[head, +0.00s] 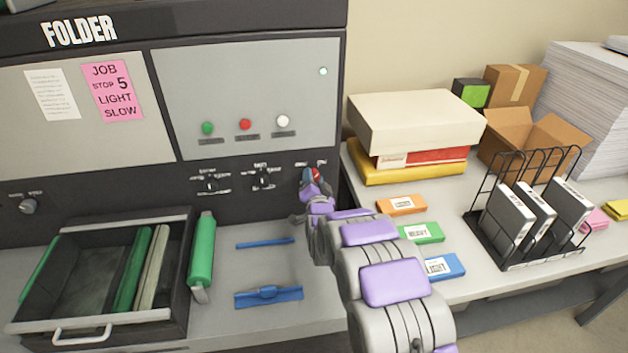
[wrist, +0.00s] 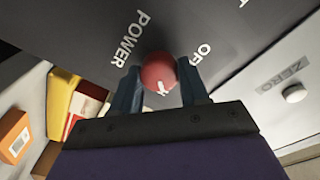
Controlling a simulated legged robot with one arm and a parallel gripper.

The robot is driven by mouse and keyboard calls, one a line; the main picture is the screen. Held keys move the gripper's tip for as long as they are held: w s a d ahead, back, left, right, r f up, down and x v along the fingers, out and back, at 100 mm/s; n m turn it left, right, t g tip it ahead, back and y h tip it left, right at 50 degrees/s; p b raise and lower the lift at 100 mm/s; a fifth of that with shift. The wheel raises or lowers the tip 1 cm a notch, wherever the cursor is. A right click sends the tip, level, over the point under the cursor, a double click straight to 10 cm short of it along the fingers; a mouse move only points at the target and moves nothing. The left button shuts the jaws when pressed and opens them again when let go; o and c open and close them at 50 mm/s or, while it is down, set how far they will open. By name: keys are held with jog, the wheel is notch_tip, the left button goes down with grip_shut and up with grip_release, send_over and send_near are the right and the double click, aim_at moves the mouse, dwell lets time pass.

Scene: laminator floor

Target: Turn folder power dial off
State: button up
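The folder's power dial is a red round knob (wrist: 158,72) on the dark panel, with a small white mark on its face. In the wrist view, "POWER" is printed to its left and a partly hidden "OF…" label to its right. My gripper (wrist: 161,82) has one finger on each side of the knob, and the knob fills the gap between them. In the head view, my gripper (head: 312,178) is at the lower right of the folder (head: 255,95), and only a little of the red knob shows past it.
Two black dials (head: 211,186) (head: 263,180) sit left of my gripper. Green, red and white buttons (head: 245,124) and a lit lamp (head: 323,71) are above. An open drawer (head: 80,335) with green rollers is lower left. Boxes and a wire rack (head: 520,258) stand on the right table.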

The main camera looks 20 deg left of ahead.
jog(key=shift+f, duration=0.15)
jog(key=c, duration=0.5)
jog(key=shift+o, duration=0.2)
jog(key=shift+n+y+b, duration=0.45)
jog(key=shift+n+y, duration=0.05)
jog(key=shift+n, duration=8.7)
jog(key=shift+a, duration=0.1)
